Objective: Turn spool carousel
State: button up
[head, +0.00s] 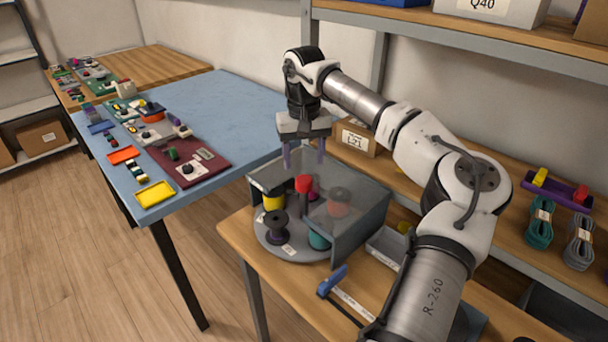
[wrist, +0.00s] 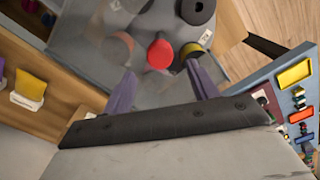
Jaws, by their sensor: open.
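The spool carousel (head: 276,243) is a round grey turntable, partly under a translucent grey cover (head: 350,225). A red knob (head: 304,184) stands up at its middle. On it stand a yellow spool (head: 273,199), a dark spool (head: 275,224), a teal spool (head: 319,239) and an orange-brown one seen through the cover. My gripper (head: 304,160) is open and empty, pointing down above the carousel. In the wrist view the red knob (wrist: 160,53) lies ahead of and between the two purple fingers, apart from both. Depth to the knob is hard to judge.
The cover's walls stand behind and right of the carousel. A blue-handled tool (head: 333,281) and a grey tray (head: 386,244) lie on the wooden bench. A labelled box (head: 357,139) sits behind. The blue table (head: 229,100) at left holds several trays and parts.

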notch_tip(320, 180, up, 8)
jog(key=shift+b, duration=0.3)
jog(key=shift+f, duration=0.1)
